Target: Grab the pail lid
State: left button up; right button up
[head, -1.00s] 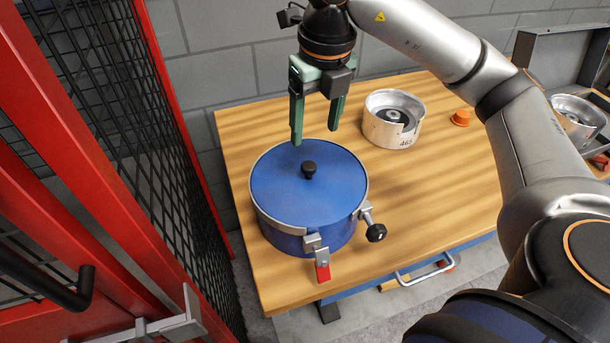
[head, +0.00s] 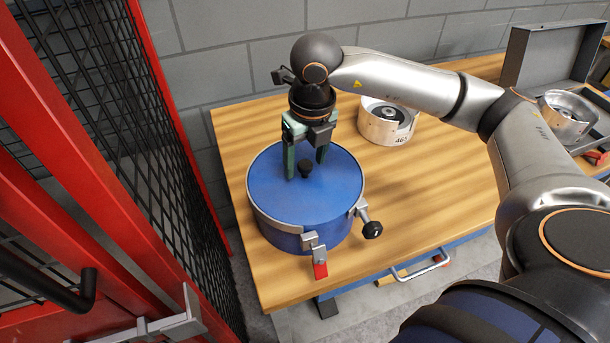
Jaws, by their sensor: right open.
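The pail lid (head: 275,200) is the flat blue round top of the blue pail (head: 330,232), with a black knob (head: 304,167) at its middle. The pail stands upright on the wooden table, with a metal band around its rim. My right gripper (head: 305,170) points down over the lid, with its green fingers open on either side of the knob. I cannot tell whether the fingers touch the knob or the lid. My left gripper is not in view.
A red-tipped latch (head: 320,270) and a side clamp with a black knob (head: 372,229) stick out from the pail. A metal clutch part (head: 385,125) stands behind on the wooden table (head: 440,185). A grey open case (head: 545,60) lies at right. A red mesh fence (head: 175,130) stands at left.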

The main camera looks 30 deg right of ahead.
grip_shut()
dwell(0.4)
jog(key=shift+r, duration=0.1)
dwell(0.8)
